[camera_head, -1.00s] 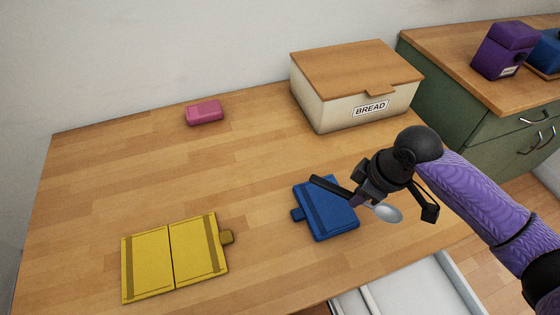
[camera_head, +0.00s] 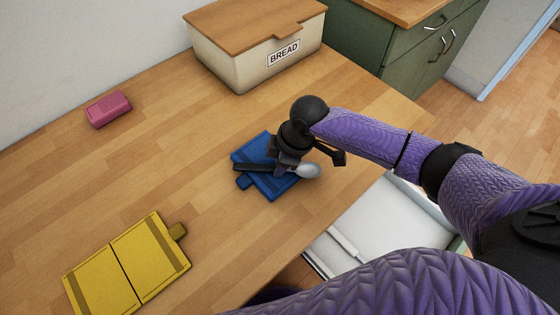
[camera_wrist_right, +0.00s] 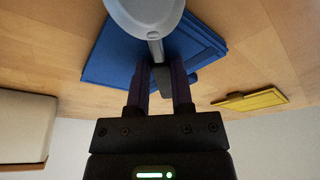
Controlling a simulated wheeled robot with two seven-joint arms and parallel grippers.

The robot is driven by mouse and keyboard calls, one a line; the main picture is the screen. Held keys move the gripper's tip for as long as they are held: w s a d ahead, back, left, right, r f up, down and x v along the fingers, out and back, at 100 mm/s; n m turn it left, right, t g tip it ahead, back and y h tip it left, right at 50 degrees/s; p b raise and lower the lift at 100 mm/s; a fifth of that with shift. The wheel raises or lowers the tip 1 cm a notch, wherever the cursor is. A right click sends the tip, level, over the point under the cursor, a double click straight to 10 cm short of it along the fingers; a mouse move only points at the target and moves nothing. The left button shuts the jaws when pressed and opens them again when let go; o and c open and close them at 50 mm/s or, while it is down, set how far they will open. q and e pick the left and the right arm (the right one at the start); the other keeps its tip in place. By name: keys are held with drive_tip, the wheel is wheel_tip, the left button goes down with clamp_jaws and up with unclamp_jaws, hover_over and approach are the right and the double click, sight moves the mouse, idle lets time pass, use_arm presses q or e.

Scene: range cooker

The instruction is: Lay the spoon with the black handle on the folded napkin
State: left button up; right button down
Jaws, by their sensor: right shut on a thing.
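The spoon with the black handle (camera_head: 248,168) lies across my right gripper (camera_head: 284,168), which is shut on it. Its silver bowl (camera_head: 309,171) points right, and shows large at the top of the right wrist view (camera_wrist_right: 145,12). The spoon is over the blue folded napkin (camera_head: 268,191), a flat square with a darker stripe and a small tab. The napkin also shows behind the fingers in the right wrist view (camera_wrist_right: 108,55). I cannot tell whether the spoon touches it. The gripper hides part of the napkin and the handle's middle. My left gripper is not in view.
A yellow two-panel flat item (camera_head: 127,264) lies on the table's near left. A pink block (camera_head: 108,109) and a cream bread box (camera_head: 243,58) stand at the back. An open white drawer (camera_head: 385,222) is below the front edge. Bare wood surrounds the napkin.

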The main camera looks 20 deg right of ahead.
drive_tip(key=c, duration=0.5)
unclamp_jaws()
drive_tip(key=shift+c, duration=0.2)
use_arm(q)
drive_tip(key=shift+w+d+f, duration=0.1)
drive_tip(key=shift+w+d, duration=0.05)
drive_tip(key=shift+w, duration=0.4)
use_arm(e)
drive_tip(key=shift+o, duration=0.2)
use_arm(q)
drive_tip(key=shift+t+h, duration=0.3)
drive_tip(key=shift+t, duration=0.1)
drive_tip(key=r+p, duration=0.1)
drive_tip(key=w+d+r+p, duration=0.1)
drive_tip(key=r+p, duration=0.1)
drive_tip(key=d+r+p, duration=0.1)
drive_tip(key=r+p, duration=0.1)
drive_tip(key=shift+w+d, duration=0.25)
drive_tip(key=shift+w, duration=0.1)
use_arm(e)
drive_tip(key=v, duration=1.2)
drive_tip(key=shift+r, duration=0.15)
